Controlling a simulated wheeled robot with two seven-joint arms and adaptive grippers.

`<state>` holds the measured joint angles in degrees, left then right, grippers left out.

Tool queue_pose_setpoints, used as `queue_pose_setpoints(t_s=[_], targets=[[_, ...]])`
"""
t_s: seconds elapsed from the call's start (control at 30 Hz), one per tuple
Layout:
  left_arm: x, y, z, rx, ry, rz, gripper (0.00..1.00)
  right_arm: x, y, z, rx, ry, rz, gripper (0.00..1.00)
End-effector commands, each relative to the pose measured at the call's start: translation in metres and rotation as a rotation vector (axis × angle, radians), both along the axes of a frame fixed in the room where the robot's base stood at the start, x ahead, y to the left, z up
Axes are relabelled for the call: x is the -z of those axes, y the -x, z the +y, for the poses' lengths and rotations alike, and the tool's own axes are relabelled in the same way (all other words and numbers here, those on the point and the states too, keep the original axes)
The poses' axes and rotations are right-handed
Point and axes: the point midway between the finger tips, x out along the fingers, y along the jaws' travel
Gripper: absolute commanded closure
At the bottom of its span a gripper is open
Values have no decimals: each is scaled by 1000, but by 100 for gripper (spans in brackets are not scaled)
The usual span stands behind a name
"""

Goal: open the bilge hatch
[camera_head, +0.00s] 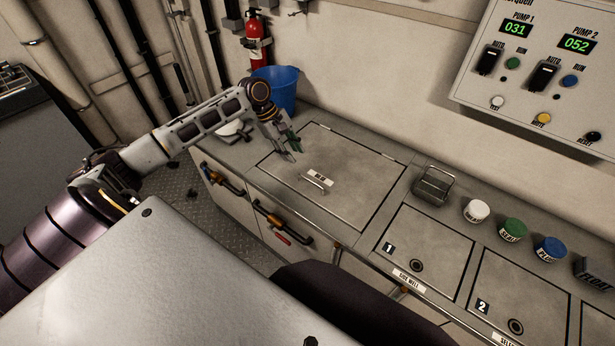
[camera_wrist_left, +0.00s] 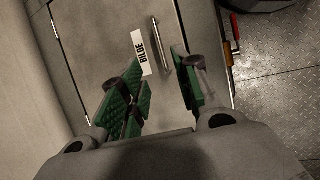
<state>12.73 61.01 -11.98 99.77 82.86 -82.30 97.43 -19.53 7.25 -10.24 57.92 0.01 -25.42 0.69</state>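The bilge hatch (camera_head: 345,170) is a grey square lid set flush in the counter, and it lies shut. Its metal bar handle (camera_head: 313,183) is near its front edge beside a white label (camera_head: 321,177). In the left wrist view the label (camera_wrist_left: 143,53) reads BILGE and the handle (camera_wrist_left: 167,45) lies beyond the fingertips. My left gripper (camera_head: 292,151) is above the hatch's left part, apart from the handle. Its green-padded fingers (camera_wrist_left: 160,80) are spread with nothing between them. My right gripper is not in view.
A blue bucket (camera_head: 277,88) and red extinguisher (camera_head: 254,36) stand behind my left gripper. Right of the hatch are a metal basket (camera_head: 433,186), white, green and blue caps, and numbered lids. A pump panel (camera_head: 540,70) hangs on the wall. Orange-ended handles (camera_head: 282,226) jut from the counter front.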

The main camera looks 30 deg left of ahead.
Motion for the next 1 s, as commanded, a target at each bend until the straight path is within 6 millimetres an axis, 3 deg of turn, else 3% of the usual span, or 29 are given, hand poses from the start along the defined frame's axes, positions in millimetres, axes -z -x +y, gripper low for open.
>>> queue_pose_setpoints(t_s=[0.67, 1.0], targets=[[78, -13, -35, 1, 2, 0, 68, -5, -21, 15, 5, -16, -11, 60], [109, -17, -48, 0, 1, 0, 68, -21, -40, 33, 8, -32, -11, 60]])
